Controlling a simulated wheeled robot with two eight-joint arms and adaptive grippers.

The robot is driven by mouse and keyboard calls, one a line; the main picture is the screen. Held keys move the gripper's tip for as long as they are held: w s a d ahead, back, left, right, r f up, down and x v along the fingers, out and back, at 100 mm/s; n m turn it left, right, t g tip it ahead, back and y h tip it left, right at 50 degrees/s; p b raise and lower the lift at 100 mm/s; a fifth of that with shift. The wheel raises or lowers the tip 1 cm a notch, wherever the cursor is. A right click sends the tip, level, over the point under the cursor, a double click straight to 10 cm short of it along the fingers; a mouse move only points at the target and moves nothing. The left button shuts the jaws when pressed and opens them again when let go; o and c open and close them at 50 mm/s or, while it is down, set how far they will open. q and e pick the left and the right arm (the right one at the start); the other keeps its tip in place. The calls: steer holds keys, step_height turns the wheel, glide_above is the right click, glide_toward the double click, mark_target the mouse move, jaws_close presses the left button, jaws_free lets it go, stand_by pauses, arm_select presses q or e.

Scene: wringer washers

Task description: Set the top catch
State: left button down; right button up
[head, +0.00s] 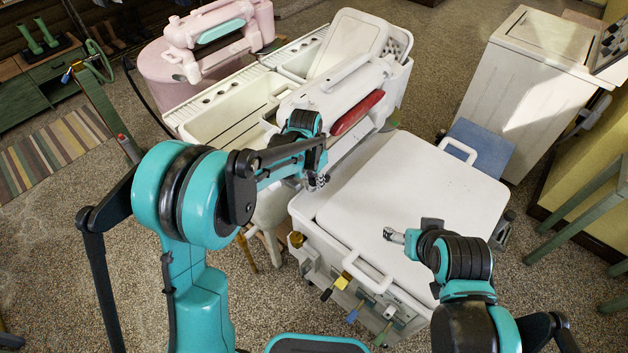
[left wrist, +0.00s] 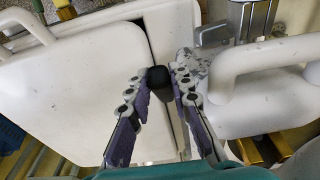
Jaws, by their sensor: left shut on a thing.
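The white wringer head (head: 345,85) with a red bar (head: 357,113) stands behind the white washer. My left gripper (head: 318,182) reaches down beside it, at the far left corner of the washer lid (head: 420,190). In the left wrist view, the left gripper's fingers (left wrist: 163,72) are on both sides of a dark rounded knob (left wrist: 158,79), shut on it. I cannot tell for sure that this knob is the top catch. The wringer's white body and handle (left wrist: 245,75) are to its right. My right gripper (head: 394,236) hangs over the lid, its finger opening unclear.
White tubs (head: 235,110) stand behind, with a pink washer (head: 175,75) at the back left. Yellow, blue and green tabs (head: 343,281) stick out at the washer's front. A white cabinet (head: 530,90) stands at the right. Speckled floor is open at left.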

arm_select(q)
steer(key=c, duration=1.6)
jaws_free()
steer(key=shift+c, duration=0.2)
step_height(320, 180, up, 12)
steer(key=s+a, duration=0.1)
steer(key=shift+s, duration=0.2)
steer(key=shift+f, duration=0.1)
